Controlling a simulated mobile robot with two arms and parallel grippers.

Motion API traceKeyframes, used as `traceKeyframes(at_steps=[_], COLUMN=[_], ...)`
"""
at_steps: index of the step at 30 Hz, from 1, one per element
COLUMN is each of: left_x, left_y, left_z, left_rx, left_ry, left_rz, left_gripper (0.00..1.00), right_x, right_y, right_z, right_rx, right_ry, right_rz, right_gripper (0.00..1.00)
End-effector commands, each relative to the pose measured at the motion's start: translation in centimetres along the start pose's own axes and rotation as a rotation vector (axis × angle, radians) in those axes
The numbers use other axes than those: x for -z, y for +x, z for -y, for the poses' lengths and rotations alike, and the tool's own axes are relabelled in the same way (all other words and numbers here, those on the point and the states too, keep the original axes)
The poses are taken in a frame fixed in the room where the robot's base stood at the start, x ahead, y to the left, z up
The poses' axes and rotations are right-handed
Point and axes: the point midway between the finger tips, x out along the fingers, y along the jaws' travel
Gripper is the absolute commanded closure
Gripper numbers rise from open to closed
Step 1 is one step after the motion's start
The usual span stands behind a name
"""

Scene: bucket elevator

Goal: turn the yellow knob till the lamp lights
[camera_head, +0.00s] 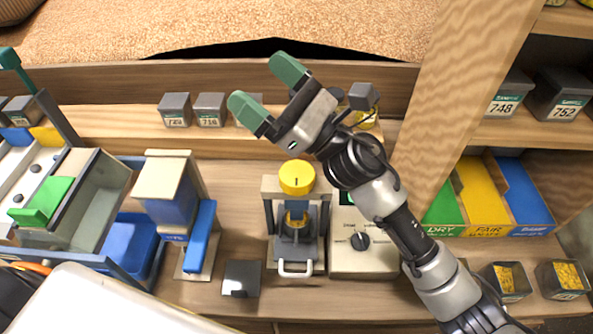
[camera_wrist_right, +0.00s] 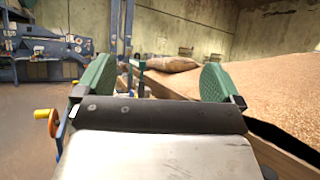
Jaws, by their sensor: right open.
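The yellow knob (camera_head: 297,177) sits on top of a small grey press-like device (camera_head: 295,250) on the bench, with a short dark mark on its top face. My right gripper (camera_head: 267,91) is open and empty, its green fingertips apart. In the head view it appears beyond and up-left of the knob, not touching it. In the right wrist view my open green fingers (camera_wrist_right: 158,85) have nothing between them, and this yellow knob is not recognisable there. I cannot make out a lit lamp. My left gripper is not in view.
A beige box with a black dial (camera_head: 360,241) stands right of the device, partly behind my right arm. A blue-and-beige unit (camera_head: 168,195) stands left. Small labelled bins (camera_head: 175,110) line the back shelf. A wooden post (camera_head: 470,80) rises at right. A grain heap lies beyond.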

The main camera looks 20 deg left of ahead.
Motion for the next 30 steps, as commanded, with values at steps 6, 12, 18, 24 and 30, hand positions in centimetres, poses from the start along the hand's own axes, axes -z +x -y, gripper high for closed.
traceKeyframes(at_steps=[6,12,18,24,30], left_x=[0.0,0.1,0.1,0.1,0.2], left_y=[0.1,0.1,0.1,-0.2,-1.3], left_z=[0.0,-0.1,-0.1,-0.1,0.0], left_rx=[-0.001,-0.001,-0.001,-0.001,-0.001], left_ry=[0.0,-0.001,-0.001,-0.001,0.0], left_rz=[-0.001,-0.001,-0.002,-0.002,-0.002], left_gripper=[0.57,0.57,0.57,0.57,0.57], right_x=[6.2,10.1,7.6,7.0,9.7], right_y=[2.5,-3.4,-7.0,-8.1,-9.8], right_z=[-8.5,-4.5,1.7,3.2,3.0], right_rx=[-0.918,-1.835,-2.432,-2.568,-2.563], right_ry=[-0.906,-1.401,-1.424,-1.382,-1.38], right_rz=[-0.208,-0.335,-0.426,-0.444,-0.44], right_gripper=[0.03,0.03,0.03,0.03,0.03])
